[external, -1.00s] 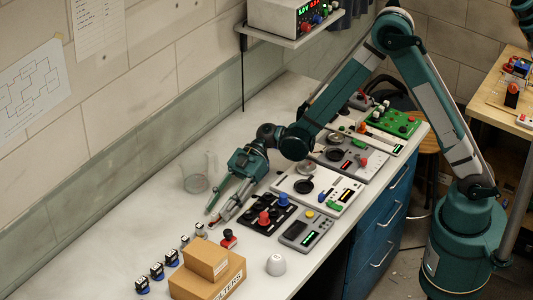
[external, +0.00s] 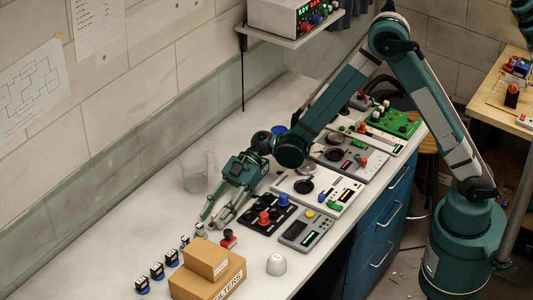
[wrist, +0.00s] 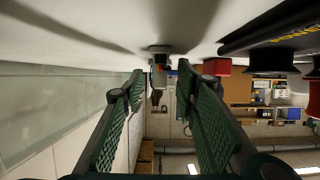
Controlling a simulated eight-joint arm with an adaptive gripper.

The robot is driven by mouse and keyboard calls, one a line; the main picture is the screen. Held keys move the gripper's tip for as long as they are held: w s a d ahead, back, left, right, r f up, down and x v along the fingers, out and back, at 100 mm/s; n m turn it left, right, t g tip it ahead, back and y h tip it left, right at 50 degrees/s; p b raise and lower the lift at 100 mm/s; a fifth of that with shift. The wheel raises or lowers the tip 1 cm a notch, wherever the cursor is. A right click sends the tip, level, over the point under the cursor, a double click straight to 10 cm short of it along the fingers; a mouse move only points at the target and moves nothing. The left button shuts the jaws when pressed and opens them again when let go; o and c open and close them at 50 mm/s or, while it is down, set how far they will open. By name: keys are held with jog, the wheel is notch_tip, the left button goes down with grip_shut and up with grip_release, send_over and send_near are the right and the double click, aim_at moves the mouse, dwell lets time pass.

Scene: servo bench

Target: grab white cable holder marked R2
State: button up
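Small white-labelled holders stand in a diagonal row along the bench in the external view. The ones nearest my gripper are a pale holder (external: 200,229) and another (external: 185,241). Their markings are too small to read, so I cannot tell which is R2. My gripper (external: 212,220) is low over the bench, fingers spread, at the upper end of this row. In the wrist view, my gripper (wrist: 161,75) is open with nothing between its pads. A small grey-white object (wrist: 159,70) shows beyond the gap between the fingertips.
Cardboard boxes (external: 207,275) and a white cup (external: 276,264) are in front. A dark knob panel (external: 263,215) lies close right of my gripper. A clear beaker (external: 195,175) stands behind it.

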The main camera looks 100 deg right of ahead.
aim_at(214, 214)
grip_shut()
jog(key=shift+r, duration=0.1)
jog(key=shift+r+p, duration=1.2)
jog(key=shift+r, duration=3.7)
